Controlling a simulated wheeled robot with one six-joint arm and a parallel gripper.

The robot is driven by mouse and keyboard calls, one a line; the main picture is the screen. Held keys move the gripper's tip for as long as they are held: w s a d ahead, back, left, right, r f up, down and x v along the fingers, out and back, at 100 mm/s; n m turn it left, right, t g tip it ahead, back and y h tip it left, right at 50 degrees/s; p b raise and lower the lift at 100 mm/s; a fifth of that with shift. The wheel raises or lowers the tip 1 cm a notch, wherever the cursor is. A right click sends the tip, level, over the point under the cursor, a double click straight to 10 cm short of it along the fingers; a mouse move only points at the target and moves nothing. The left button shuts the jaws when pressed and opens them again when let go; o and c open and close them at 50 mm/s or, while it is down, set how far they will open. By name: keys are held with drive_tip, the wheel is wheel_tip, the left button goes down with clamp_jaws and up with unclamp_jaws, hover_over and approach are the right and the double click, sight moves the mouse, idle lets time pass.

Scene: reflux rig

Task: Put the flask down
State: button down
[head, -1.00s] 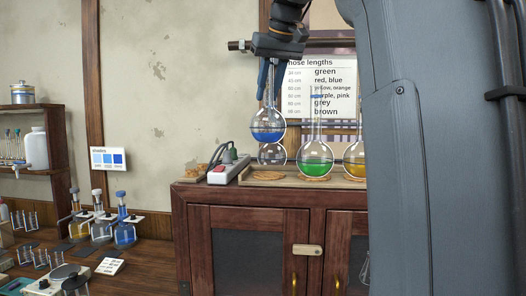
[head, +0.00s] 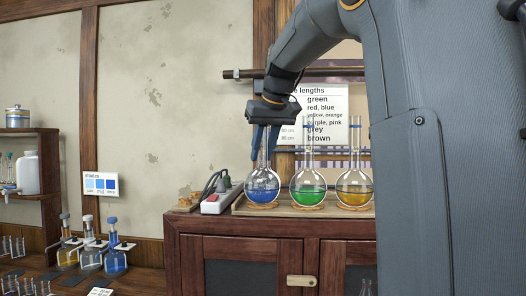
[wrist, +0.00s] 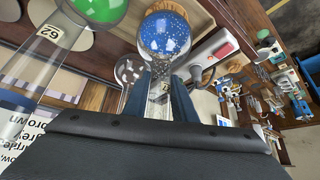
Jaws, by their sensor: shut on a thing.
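The flask with blue liquid (head: 262,188) is upright at the left end of the row on the cabinet's top tray, over a cork ring (head: 262,205). It appears to rest on that ring. My gripper (head: 265,148) is shut on its neck from above. In the wrist view the blue flask (wrist: 165,36) shows between my gripper's blue fingers (wrist: 160,98), with a cork ring behind its bulb. A clear, empty-looking flask (wrist: 128,70) shows beside it there.
A green flask (head: 308,186) and a yellow flask (head: 354,188) stand close to the right on cork rings. A power strip (head: 221,201) lies just left. A hose-length chart (head: 325,115) hangs behind. Stoppered bottles (head: 113,258) stand on the lower bench at left.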

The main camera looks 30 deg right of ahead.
drive_tip(key=c, duration=1.5)
unclamp_jaws()
drive_tip(key=shift+f, duration=0.1)
drive_tip(key=shift+o, duration=0.2)
drive_tip(key=shift+s+r, duration=0.1)
drive_tip(key=shift+r, duration=0.25)
drive_tip(key=b+v, duration=0.2)
drive_tip(key=v, duration=0.9)
drive_tip(key=shift+s+r, duration=0.2)
drive_tip(key=shift+r, duration=0.05)
